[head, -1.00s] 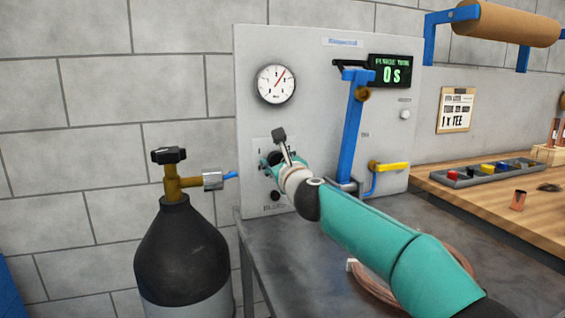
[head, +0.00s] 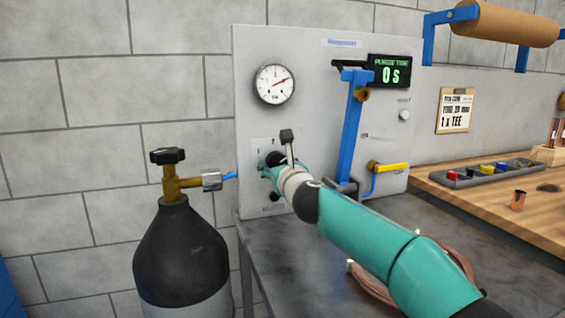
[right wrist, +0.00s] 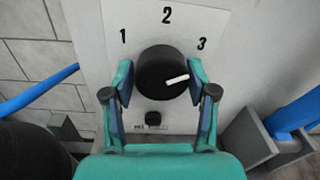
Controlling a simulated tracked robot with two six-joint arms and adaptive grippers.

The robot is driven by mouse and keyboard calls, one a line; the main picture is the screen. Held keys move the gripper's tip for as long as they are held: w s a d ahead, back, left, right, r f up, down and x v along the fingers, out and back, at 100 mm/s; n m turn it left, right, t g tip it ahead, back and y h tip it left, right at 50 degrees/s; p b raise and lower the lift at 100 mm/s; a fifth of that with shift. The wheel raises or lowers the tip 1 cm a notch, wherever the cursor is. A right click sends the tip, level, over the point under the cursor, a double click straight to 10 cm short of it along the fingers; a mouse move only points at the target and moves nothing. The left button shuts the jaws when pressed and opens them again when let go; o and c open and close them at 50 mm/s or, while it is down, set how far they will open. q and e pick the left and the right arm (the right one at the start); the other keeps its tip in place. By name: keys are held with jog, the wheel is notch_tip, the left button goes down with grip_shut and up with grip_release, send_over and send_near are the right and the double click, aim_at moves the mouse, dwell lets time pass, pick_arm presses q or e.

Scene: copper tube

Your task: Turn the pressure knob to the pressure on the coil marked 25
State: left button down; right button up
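The black pressure knob (right wrist: 165,74) sits on the grey panel, with marks 1, 2 and 3 around it. Its white pointer aims right, slightly upward, below the 3. In the head view my right gripper (head: 268,168) is at the panel's lower left, and the wrist partly hides the knob. The round gauge (head: 275,85) above has a red needle pointing right and slightly up. A copper coil (head: 368,290) lies on the bench, partly behind my arm; no mark is readable. My left gripper is out of view.
A black gas cylinder (head: 180,250) with a brass valve stands left of the panel. A blue lever stand (head: 352,130) and a yellow-handled valve (head: 390,167) are right of my wrist. A timer display (head: 391,72) reads 0 s. A parts tray (head: 470,180) sits on the wooden bench.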

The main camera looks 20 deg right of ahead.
jog(key=shift+o, duration=0.9)
jog(key=shift+r, duration=0.1)
jog(key=shift+s+r, duration=0.1)
jog(key=shift+r, duration=0.05)
jog(key=shift+s+r, duration=0.1)
jog(key=shift+s, duration=0.3)
jog(key=s, duration=1.1)
jog(key=shift+s+f, duration=0.1)
jog(key=shift+f, duration=0.1)
